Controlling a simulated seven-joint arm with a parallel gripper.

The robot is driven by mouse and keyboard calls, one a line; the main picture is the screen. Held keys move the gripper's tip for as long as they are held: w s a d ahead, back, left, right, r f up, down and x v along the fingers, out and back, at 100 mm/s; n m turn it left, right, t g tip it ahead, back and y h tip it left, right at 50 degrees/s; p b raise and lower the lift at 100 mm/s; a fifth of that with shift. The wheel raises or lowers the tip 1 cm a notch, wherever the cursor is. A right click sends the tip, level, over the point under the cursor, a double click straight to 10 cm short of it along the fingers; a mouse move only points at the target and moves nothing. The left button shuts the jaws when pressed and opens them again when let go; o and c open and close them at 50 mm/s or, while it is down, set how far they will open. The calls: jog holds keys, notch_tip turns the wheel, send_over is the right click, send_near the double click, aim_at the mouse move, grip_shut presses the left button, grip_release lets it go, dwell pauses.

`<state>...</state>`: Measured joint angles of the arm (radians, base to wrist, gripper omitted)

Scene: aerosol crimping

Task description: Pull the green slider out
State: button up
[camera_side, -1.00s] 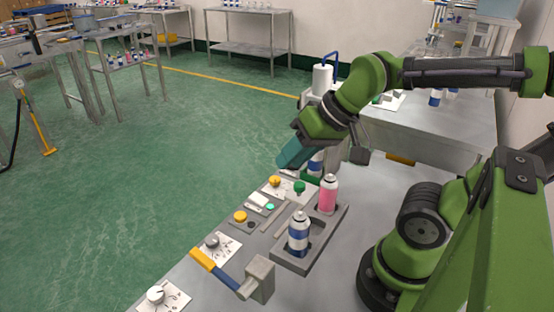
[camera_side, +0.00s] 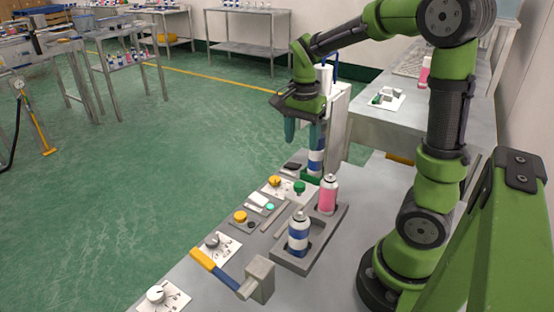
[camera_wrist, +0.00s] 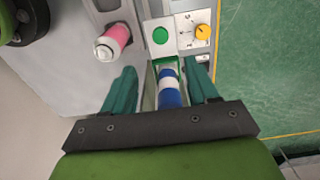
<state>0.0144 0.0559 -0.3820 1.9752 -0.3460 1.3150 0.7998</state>
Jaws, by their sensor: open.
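The green slider (camera_side: 311,180) is a low green piece under a blue-and-white can (camera_side: 316,160) in the white machine at the back of the bench. In the wrist view the slider (camera_wrist: 166,63) shows as a green edge around the can (camera_wrist: 169,92). My gripper (camera_side: 303,142) points down in front of the machine, above the slider. Its teal fingers are open and empty. In the wrist view my gripper (camera_wrist: 162,72) has one finger on each side of the can. I cannot tell whether a finger touches anything.
A green button (camera_side: 299,187) and a yellow knob (camera_side: 275,181) sit just in front of the slider. A grey holder (camera_side: 335,222) carries a pink can (camera_side: 328,194) and another blue-and-white can (camera_side: 299,234).

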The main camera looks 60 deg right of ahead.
aim_at(299, 185)
notch_tip(299, 185, down, 14)
jog(key=shift+r, duration=0.15)
dwell(0.3)
grip_shut()
